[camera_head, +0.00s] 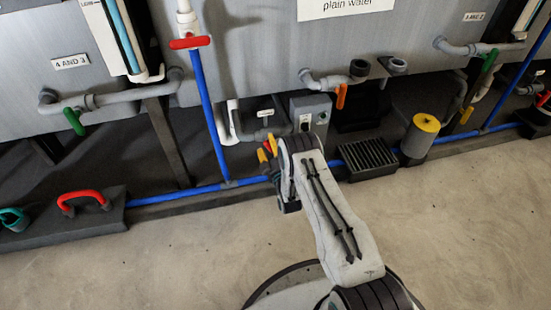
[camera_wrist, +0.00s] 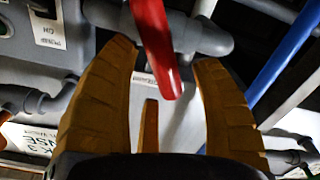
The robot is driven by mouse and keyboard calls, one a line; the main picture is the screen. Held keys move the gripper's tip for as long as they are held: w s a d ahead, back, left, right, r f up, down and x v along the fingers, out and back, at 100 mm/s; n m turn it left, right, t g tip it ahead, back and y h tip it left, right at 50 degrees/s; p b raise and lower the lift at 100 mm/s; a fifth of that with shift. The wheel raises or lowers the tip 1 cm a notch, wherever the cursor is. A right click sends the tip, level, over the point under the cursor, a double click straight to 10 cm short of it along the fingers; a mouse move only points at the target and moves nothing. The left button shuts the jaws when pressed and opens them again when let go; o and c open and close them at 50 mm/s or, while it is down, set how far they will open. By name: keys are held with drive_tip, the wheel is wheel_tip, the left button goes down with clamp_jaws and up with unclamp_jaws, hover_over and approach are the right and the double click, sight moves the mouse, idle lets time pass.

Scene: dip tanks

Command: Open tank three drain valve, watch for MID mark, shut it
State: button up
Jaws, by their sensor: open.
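In the wrist view my gripper (camera_wrist: 162,65) is open, with its yellow fingers on either side of a red lever (camera_wrist: 155,50). The lever hangs between them from a grey pipe valve (camera_wrist: 205,38); I cannot tell whether it touches either finger. A partly hidden label (camera_wrist: 30,142) in the wrist view seems to include a 3. A level gauge (camera_head: 122,38) stands at upper left; no MID mark is readable.
Green (camera_head: 74,121) and orange (camera_head: 341,96) valve levers hang on nearby pipes. A red-handled valve (camera_head: 190,42) tops a blue pipe (camera_head: 208,100). A black grate (camera_head: 367,157) and yellow-topped cylinder (camera_head: 421,137) stand right of my arm. The concrete floor in front is clear.

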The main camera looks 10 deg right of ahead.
drive_tip(key=s, duration=1.1)
drive_tip(key=shift+s+d, duration=0.15)
